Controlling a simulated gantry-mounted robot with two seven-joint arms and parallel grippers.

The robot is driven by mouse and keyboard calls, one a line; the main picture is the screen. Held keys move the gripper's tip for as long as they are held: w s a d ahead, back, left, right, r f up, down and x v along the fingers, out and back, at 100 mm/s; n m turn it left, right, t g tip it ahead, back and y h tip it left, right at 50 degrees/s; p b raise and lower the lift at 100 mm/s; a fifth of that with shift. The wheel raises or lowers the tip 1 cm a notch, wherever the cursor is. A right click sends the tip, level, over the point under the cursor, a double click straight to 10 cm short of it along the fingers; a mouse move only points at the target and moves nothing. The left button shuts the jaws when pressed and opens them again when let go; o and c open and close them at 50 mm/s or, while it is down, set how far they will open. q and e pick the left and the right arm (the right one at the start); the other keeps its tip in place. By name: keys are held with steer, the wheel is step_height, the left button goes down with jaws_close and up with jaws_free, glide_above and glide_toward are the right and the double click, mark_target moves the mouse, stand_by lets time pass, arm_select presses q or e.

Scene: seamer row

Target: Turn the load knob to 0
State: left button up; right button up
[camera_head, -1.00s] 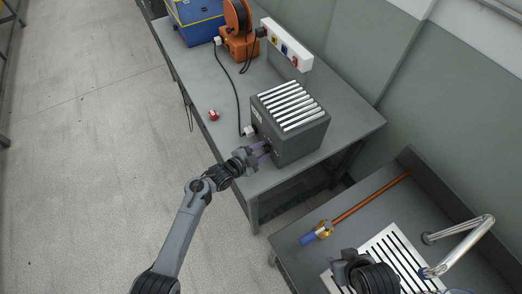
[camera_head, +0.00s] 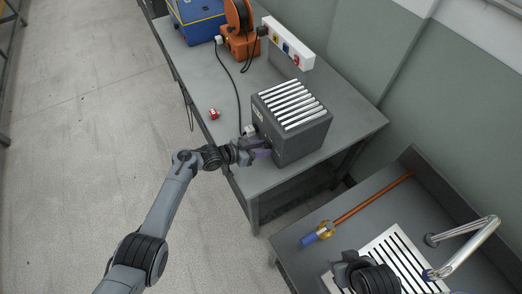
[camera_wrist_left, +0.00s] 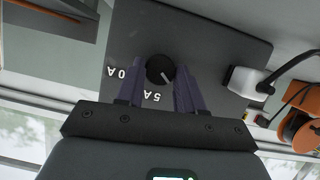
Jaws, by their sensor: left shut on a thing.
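The load box (camera_head: 296,143) is a dark box with silver slats on top, standing on the grey table. Its front panel (camera_wrist_left: 215,48) fills the left wrist view, upside down. The round black load knob (camera_wrist_left: 160,69) shows there with a white pointer line slanting toward the picture's lower right. White lettering, including a 5 A mark (camera_wrist_left: 151,97), lies beside it. My left gripper (camera_head: 264,149) is at this panel, its two purple fingers (camera_wrist_left: 157,86) shut on the knob from either side. In the head view the arm hides the knob. My right gripper (camera_head: 347,265) is at the bottom right, its jaws unclear.
A white plug (camera_wrist_left: 247,80) with a black cable sits in the panel beside the knob. A small red object (camera_head: 214,114) lies near the table edge. A socket strip (camera_head: 287,44) and orange reel (camera_head: 239,42) stand behind. A copper rod (camera_head: 372,198) lies on the other bench.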

arm_select(q)
steer(key=shift+w+n+g+b, duration=0.1)
steer(key=shift+n+g+b, duration=0.3)
steer(key=shift+n+b, duration=0.2)
arm_select(e)
steer(key=shift+a+f, duration=0.1)
steer(key=shift+f, duration=0.75)
arm_select(q)
steer(key=o, duration=1)
steer(key=shift+o, duration=0.2)
steer(key=shift+a, duration=0.15)
steer(key=shift+a+r, duration=0.2)
steer(key=shift+a, duration=0.1)
arm_select(e)
steer(key=shift+r, duration=0.25)
arm_select(q)
steer(key=p+v, duration=0.3)
steer(key=v, duration=0.7)
steer(key=shift+f, duration=0.25)
arm_select(e)
steer(key=shift+r, duration=1.35)
